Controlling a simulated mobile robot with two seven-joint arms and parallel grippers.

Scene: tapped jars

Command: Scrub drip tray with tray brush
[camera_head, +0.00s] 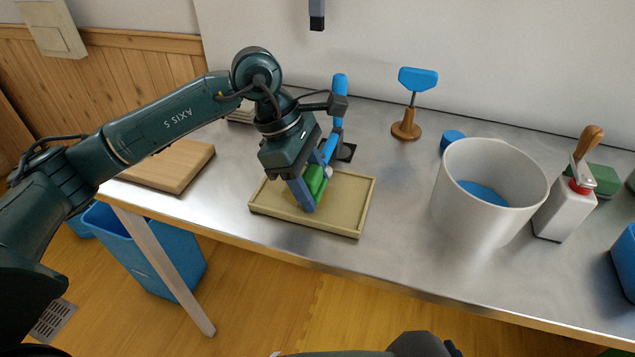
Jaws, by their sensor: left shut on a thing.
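The drip tray (349,220) is a shallow, pale yellow-beige rectangle lying on the metal counter, left of the middle. My left gripper (313,192) reaches down over the tray, with its fingers pointing into it. It is shut on a green block, which I take for the tray brush (316,177). The fingers hide part of the brush, and its underside is hidden, so I cannot tell whether it touches the tray floor. My right gripper is not in view.
Behind the tray stands a blue upright tool (340,86) on a black base. A wooden board (172,166) lies left. A blue-topped stand (417,78), a white bucket (480,215) and a white bottle (562,212) stand right. Clear counter lies between tray and bucket.

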